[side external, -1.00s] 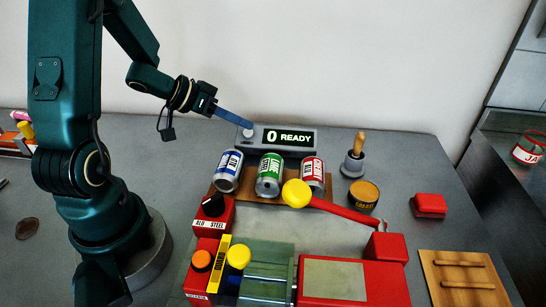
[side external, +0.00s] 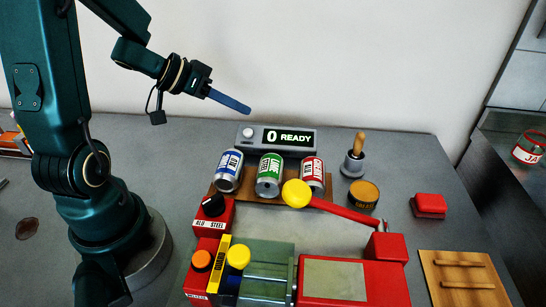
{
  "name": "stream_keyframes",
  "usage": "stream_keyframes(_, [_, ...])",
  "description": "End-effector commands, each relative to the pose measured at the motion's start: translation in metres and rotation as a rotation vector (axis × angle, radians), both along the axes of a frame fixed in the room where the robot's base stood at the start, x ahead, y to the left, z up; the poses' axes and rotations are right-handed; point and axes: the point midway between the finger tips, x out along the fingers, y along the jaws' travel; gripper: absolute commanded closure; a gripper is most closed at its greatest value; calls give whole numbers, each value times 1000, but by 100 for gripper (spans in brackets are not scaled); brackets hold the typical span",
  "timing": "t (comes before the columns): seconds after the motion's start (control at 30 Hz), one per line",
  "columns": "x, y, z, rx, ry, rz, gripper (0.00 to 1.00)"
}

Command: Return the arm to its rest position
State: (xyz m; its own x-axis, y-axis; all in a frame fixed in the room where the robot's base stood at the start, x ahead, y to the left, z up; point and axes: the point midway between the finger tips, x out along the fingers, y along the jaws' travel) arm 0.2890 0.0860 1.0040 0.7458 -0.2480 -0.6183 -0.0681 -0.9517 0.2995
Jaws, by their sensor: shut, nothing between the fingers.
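My gripper (side external: 232,101) is in the air in front of the pale wall, above and left of the display box. Its blue fingers are together and hold nothing. It touches nothing on the table. My arm reaches up from its base at the left, and its upper part leaves the top of the picture.
A display box (side external: 277,139) reads "0 READY". A red machine with a yellow-knobbed lever (side external: 345,209) fills the front. The air around my gripper is clear.

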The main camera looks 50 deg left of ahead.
Motion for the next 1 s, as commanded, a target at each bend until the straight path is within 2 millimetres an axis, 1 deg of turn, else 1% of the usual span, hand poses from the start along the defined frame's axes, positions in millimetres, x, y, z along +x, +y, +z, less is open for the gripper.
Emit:
stream_keyframes(0.27, [0, -1, 0, 0, 0, -4, 100])
stream_keyframes(0.37, [5, -12, 8, 19, -21, -46, 100])
stream_keyframes(0.47, [15, -38, 32, 52, -96, -104, 100])
stream_keyframes(0.5, [21, -48, 47, 68, -148, -100, 100])
stream_keyframes(0.57, [32, -58, 72, 114, -240, -66, 100])
stream_keyframes(0.6, [37, -63, 89, 150, -302, -31, 100])
stream_keyframes(0.67, [40, -66, 111, 202, -375, 36, 100])
stream_keyframes(0.7, [40, -67, 123, 230, -408, 82, 100])
stream_keyframes(0.73, [38, -66, 130, 249, -425, 118, 100])
stream_keyframes(0.8, [30, -65, 142, 283, -438, 198, 100])
stream_keyframes(0.83, [25, -65, 144, 293, -432, 231, 100])
stream_keyframes(0.93, [3, -64, 141, 315, -361, 313, 100])
stream_keyframes(1.0, [-16, -68, 129, 318, -271, 340, 100])
